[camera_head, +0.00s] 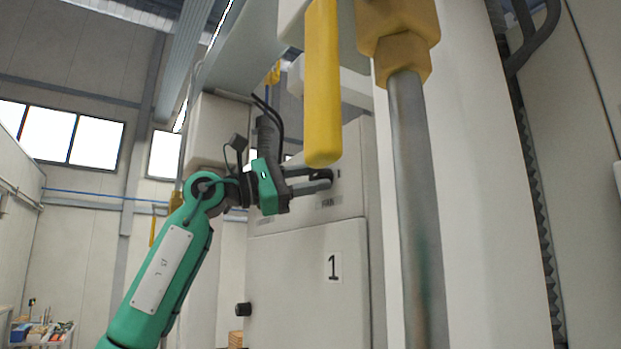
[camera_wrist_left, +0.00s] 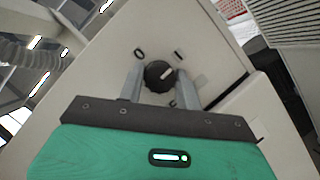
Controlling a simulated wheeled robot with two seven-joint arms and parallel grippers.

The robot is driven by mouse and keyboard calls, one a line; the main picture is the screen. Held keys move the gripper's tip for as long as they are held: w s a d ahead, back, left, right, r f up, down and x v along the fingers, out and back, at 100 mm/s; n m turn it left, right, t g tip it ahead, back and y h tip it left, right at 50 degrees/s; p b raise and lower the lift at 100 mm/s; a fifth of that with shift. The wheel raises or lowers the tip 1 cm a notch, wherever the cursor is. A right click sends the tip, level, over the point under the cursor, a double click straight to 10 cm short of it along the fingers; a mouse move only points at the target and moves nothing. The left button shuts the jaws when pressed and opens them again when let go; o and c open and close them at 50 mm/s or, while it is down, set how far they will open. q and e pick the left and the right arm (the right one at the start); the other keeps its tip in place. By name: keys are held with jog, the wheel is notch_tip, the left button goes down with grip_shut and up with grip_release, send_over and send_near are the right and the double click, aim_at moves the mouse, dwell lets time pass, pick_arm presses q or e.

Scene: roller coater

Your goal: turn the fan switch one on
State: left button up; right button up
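The fan switch is a round black knob (camera_wrist_left: 160,75) with a light pointer mark, on a pale cabinet face in the left wrist view. In the head view the dark knob (camera_head: 326,175) is partly covered by my fingers. My left gripper (camera_head: 312,182) is at the cabinet face. In the left wrist view my left gripper (camera_wrist_left: 160,82) has one finger on each side of the knob, apart, with a narrow gap showing on each side. Contact with the knob cannot be made out. My right gripper is not in view.
The cabinet door (camera_head: 305,280) below carries a "1" label (camera_head: 333,267). A yellow handle (camera_head: 322,85) and a grey pipe (camera_head: 412,200) with a yellow fitting stand in the foreground right of my left gripper. Open room lies left of the cabinet.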

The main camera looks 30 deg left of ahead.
pick_arm(q)
jog(key=o, duration=0.3)
jog(key=shift+a+f, duration=0.1)
jog(key=shift+s+a+f+b, duration=0.15)
jog(key=shift+s+a+b, duration=0.1)
jog(key=shift+b, duration=0.15)
jog(key=b+v, duration=0.6)
jog(key=v, duration=0.6)
jog(key=shift+s+a, duration=0.3)
